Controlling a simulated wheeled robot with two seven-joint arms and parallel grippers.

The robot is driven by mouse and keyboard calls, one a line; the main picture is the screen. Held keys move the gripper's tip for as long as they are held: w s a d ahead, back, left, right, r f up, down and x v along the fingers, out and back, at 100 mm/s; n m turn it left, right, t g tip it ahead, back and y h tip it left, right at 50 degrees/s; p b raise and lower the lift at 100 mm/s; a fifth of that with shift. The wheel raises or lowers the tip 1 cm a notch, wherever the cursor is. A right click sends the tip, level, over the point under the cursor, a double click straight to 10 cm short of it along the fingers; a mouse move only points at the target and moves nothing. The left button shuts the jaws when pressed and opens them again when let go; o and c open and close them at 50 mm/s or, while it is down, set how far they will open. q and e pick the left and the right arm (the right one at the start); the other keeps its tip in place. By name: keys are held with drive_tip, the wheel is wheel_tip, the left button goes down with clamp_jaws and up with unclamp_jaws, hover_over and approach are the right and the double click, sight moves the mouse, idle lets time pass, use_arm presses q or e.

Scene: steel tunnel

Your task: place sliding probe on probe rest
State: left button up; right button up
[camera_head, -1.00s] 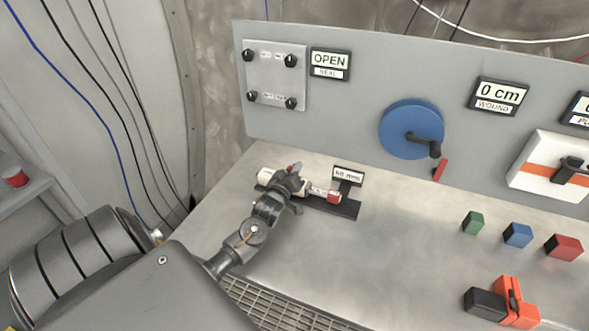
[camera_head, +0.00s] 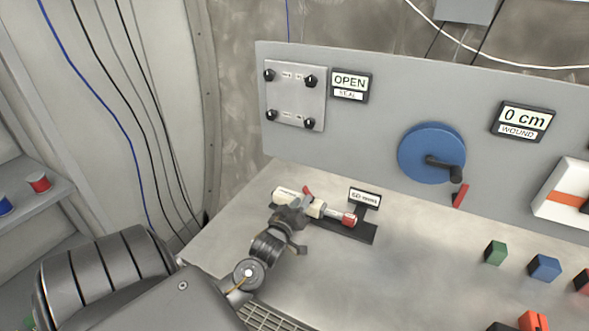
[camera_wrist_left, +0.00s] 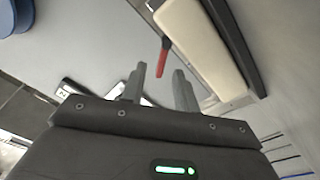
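The sliding probe (camera_head: 317,208), cream with a red tip and a small red lever, lies along the black probe rest (camera_head: 362,233) on the steel bench. It appears seated on the rest, though my gripper hides part of it. In the left wrist view the probe's cream body (camera_wrist_left: 197,38) is beyond the fingertips, with the red lever beside it. My left gripper (camera_head: 298,228) is at the near side of the probe. My right gripper is not in view.
A small label sign (camera_head: 365,197) stands behind the rest. The upright panel carries a blue reel (camera_head: 432,152) with a black crank. Green (camera_head: 495,252) and blue (camera_head: 544,267) blocks stand to the right. The bench between rest and blocks is clear.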

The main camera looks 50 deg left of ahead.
use_arm(q)
drive_tip(key=shift+b+v, duration=0.3)
drive_tip(key=shift+v, duration=2)
